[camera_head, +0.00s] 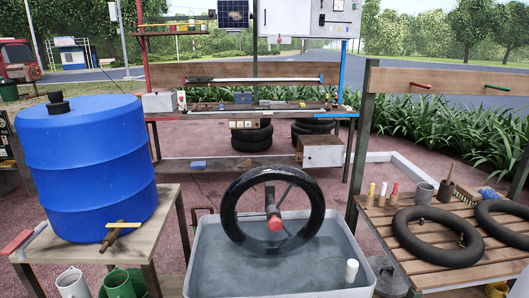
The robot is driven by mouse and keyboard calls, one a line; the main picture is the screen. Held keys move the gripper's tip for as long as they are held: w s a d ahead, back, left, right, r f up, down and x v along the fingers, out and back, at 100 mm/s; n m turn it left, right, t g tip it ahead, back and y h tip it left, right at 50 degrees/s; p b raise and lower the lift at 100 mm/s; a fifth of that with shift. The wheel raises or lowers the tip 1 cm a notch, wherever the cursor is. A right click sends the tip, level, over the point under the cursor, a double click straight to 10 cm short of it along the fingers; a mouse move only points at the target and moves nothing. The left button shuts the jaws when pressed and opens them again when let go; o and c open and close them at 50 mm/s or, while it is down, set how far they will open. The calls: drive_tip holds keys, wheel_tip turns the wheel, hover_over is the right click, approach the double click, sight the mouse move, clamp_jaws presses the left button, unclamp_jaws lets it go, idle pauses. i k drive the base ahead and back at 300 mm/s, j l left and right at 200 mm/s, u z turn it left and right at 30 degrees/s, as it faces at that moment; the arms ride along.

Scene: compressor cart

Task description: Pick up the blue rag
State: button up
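No item in the head view is clearly recognisable as a rag. A small blue item (198,165) lies flat on the low plank behind the water tub; it is too small to tell whether it is cloth. Another blue item (491,193) with a tan side lies at the back of the slatted table on the right and looks more like a brush. My gripper is not in view, so its state does not show.
A grey water tub (208,272) with an upright black wheel (230,212) stands in front. A blue barrel (85,165) stands on a table at left. The slatted table (415,270) holds black tubes (420,245). A cluttered workbench (165,115) stands behind.

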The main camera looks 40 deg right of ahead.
sight(487, 193)
drive_tip(key=z, duration=2.5)
